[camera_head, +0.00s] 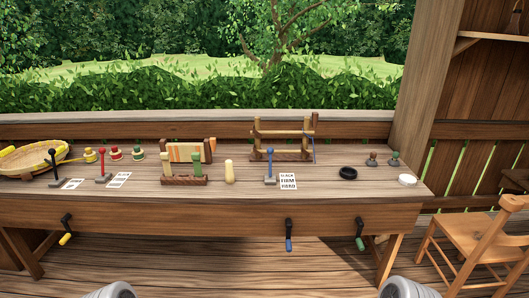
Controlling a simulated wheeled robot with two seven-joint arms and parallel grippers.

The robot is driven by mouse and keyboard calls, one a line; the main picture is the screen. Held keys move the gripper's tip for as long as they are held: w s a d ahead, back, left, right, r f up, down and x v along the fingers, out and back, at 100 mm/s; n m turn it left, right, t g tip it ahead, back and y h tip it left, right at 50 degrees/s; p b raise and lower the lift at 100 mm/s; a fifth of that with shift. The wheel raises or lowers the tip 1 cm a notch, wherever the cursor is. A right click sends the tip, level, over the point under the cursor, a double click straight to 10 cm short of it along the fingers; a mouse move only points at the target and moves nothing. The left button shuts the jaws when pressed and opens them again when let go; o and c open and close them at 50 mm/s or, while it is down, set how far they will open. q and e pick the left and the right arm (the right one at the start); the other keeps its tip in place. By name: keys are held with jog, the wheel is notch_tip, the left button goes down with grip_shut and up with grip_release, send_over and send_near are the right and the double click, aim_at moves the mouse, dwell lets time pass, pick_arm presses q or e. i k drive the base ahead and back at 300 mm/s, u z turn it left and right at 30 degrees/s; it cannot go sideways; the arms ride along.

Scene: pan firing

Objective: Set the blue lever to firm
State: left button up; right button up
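The blue lever (270,164) stands on a small grey base on the workbench, right of centre. Its blue knob is on top and the stick looks close to upright; which setting it is at cannot be told. A white card (288,181) lies just right of the base with three short lines of text, which seem to read slack, firm and hard. Neither gripper shows. Only grey rounded parts of my own arms show at the bottom edge, left and right, well short of the lever.
A red lever (102,165) and a black lever (53,164) with cards stand farther left. A pale wooden peg (229,172) is left of the blue lever, and a wooden frame (283,140) is behind. A blue-handled crank (289,241) hangs below the bench (335,212).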

aim_at(270, 150)
jog(key=u, duration=0.55)
jog(key=i, duration=1)
jog(key=u, duration=0.25)
